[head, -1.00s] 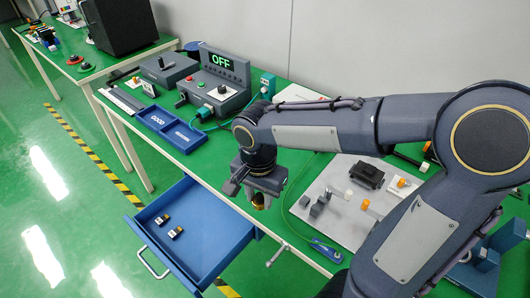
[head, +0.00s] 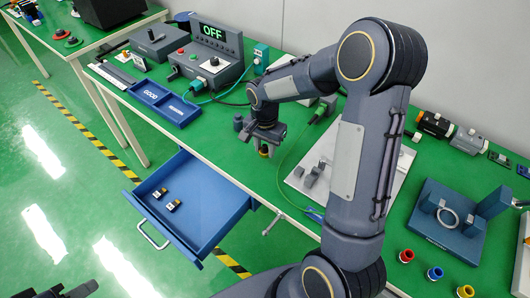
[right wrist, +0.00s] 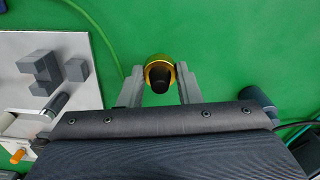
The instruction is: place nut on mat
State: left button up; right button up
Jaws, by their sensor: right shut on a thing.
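My right gripper (head: 264,146) is above the green worktop, left of a pale grey board. In the right wrist view its two fingers (right wrist: 160,88) are on either side of a gold round piece with a black centre, which I take to be the nut (right wrist: 148,70).
The pale grey board (head: 300,182) carries grey blocks (right wrist: 50,70). A dark blue cylinder (right wrist: 259,102) stands close to the right gripper. A blue sorting tray (head: 165,103), a control box reading OFF (head: 212,62) and an open blue drawer (head: 205,205) lie to the left.

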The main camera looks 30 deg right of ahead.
aim_at(265, 161)
jog(key=shift+w+d+f, duration=0.1)
jog(key=shift+f, duration=1.55)
jog(key=shift+f+b, duration=0.25)
jog(key=shift+b, duration=0.05)
jog(key=o, duration=0.9)
jog(key=shift+r, duration=0.1)
jog(key=shift+o, duration=0.2)
notch_tip(265, 161, up, 12)
jog(key=shift+r+p, duration=0.1)
jog(key=shift+p, duration=0.35)
jog(key=s+a+r+n+t+y, duration=0.2)
jog(key=s+n, duration=0.3)
jog(key=s, duration=0.6)
jog(key=s+a+r+n+t+y, duration=0.1)
jog(key=s+a+r+n+t, duration=0.2)
jog(key=s, duration=0.8)
jog(key=shift+a+r+n+t+y, duration=0.2)
jog(key=shift+a+n+t+y, duration=0.15)
jog(key=shift+a+n, duration=0.75)
